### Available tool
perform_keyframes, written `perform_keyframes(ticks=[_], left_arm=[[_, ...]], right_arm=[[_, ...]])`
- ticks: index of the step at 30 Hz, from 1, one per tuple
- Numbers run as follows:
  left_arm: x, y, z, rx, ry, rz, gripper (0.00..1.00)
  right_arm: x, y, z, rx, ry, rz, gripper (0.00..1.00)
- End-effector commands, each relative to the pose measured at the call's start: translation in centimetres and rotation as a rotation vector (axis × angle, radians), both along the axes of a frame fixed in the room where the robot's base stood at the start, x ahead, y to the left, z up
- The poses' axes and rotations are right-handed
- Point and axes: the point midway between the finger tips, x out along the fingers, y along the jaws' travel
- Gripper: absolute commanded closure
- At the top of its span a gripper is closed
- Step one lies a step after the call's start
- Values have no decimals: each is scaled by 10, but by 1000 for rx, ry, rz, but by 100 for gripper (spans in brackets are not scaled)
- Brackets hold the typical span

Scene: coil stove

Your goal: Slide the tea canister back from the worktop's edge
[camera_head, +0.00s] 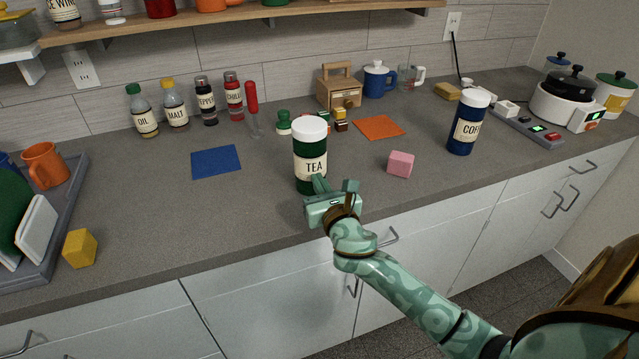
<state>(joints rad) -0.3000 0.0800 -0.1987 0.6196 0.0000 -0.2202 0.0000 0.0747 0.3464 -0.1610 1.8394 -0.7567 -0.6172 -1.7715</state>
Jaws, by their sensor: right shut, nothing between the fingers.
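The tea canister (309,150) is dark green with a white lid and a cream TEA label. It stands upright on the grey worktop (250,210), a short way in from the front edge. My right gripper (334,186) is shut and empty at the canister's front right, low by its base. The fingers overlap the canister's lower right in the picture, and I cannot tell whether they touch it. My left gripper does not show.
A pink block (400,164) lies right of the canister, and a blue coffee canister (467,122) stands farther right. Behind are an orange mat (379,127), a blue mat (216,162) and small bottles. A yellow block (80,248) sits at the left. Worktop directly behind the canister holds small green and yellow items.

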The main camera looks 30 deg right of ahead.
Motion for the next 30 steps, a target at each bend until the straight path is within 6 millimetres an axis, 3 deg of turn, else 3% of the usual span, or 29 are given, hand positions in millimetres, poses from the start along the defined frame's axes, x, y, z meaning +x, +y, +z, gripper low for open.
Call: perform_keyframes(ticks=[5,12,18,30], left_arm=[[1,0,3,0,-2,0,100],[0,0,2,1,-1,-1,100],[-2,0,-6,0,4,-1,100],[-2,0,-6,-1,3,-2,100]], right_arm=[[15,-4,1,0,-1,-1,100],[77,-21,0,-2,-3,-2,100],[112,-30,-2,0,0,-1,100],[118,-32,0,1,-1,-1,100]])
